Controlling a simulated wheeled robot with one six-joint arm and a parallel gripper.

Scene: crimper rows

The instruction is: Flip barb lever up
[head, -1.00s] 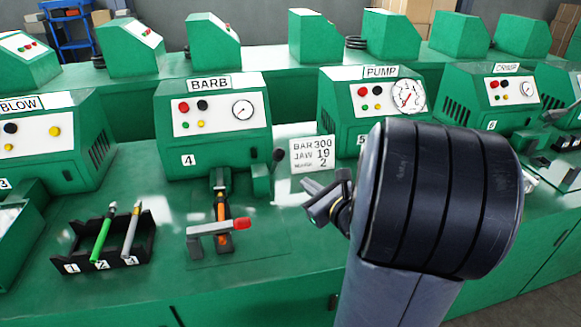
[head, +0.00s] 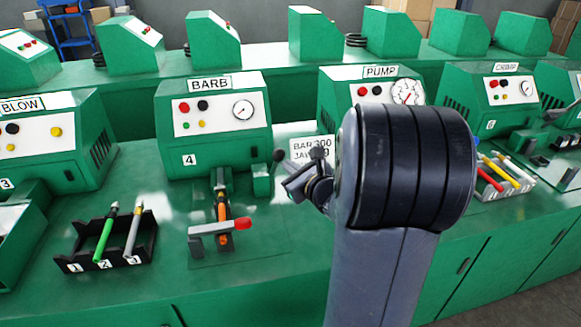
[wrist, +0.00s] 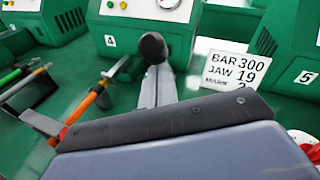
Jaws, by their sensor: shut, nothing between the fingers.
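The BARB machine (head: 215,140) is a green box with a gauge. To the right of its base, a lever with a black knob (head: 279,155) rises beside a small green block (head: 262,182). In the wrist view the black knob (wrist: 152,46) shows just past the fingertips of my gripper (wrist: 156,78); I cannot tell whether they touch. My gripper (head: 291,188) is shut and empty, right of the lever in the head view. In front of the machine, a grey bar with a red end (head: 242,223) lies across an orange-handled piece (head: 221,208).
A black rack (head: 75,262) with a green and a grey tool stands at left. A white card (head: 302,148) reading BAR 300 stands behind my gripper, partly hidden. The PUMP machine (head: 350,95) is to the right. A white tray (head: 515,188) holds coloured tools.

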